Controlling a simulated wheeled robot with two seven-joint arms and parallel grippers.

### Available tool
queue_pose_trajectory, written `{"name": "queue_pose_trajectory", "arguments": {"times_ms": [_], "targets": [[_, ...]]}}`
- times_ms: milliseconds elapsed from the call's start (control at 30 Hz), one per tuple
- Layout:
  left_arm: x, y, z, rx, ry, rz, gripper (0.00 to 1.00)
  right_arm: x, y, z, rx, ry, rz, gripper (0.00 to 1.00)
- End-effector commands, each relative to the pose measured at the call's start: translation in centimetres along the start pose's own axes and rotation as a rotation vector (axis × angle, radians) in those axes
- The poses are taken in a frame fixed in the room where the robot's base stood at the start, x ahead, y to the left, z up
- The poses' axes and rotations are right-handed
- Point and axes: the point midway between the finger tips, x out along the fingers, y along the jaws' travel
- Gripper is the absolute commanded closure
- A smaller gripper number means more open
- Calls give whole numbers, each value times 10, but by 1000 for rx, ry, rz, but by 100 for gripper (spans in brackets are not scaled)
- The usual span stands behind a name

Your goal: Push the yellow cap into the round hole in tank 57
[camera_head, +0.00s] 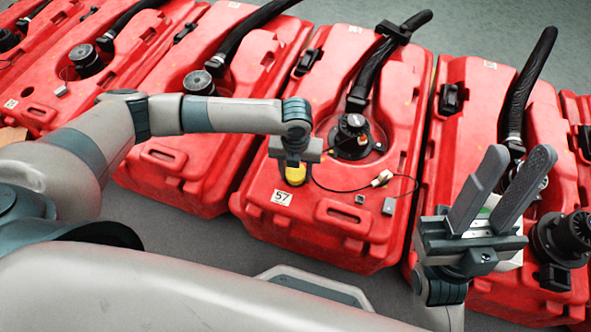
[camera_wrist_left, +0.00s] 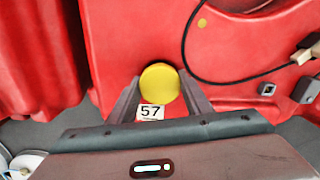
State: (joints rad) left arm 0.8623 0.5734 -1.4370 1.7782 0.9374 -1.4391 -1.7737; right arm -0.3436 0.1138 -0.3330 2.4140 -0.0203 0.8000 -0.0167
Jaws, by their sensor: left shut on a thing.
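Tank 57 (camera_head: 345,225) is the red tank in the middle of the head view, with a white label "57" (camera_head: 283,197) near its front left; the label also shows in the left wrist view (camera_wrist_left: 150,112). My left gripper (camera_head: 295,172) points down over the tank, just behind the label. It is shut on the yellow cap (camera_wrist_left: 159,83), which sits between its fingertips in the left wrist view. The cap's lower part (camera_head: 296,175) shows in the head view. The round hole is hidden; I cannot tell whether the cap touches it. My right gripper (camera_head: 515,178) is open and empty, fingers upward, at the right.
A black pump fitting (camera_head: 352,136) with a hose stands on tank 57 behind the gripper. A black cable with a pale connector (camera_head: 382,178) lies right of the cap. Similar red tanks with black hoses stand close on both sides.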

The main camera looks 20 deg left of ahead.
Motion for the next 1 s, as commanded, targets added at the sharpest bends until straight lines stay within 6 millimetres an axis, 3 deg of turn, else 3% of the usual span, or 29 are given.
{"name": "queue_pose_trajectory", "arguments": {"times_ms": [1000], "targets": [[11, 0, -2, 0, 2, 1, 76, 4, 0, -1, 0, 0, 0, 69]]}}
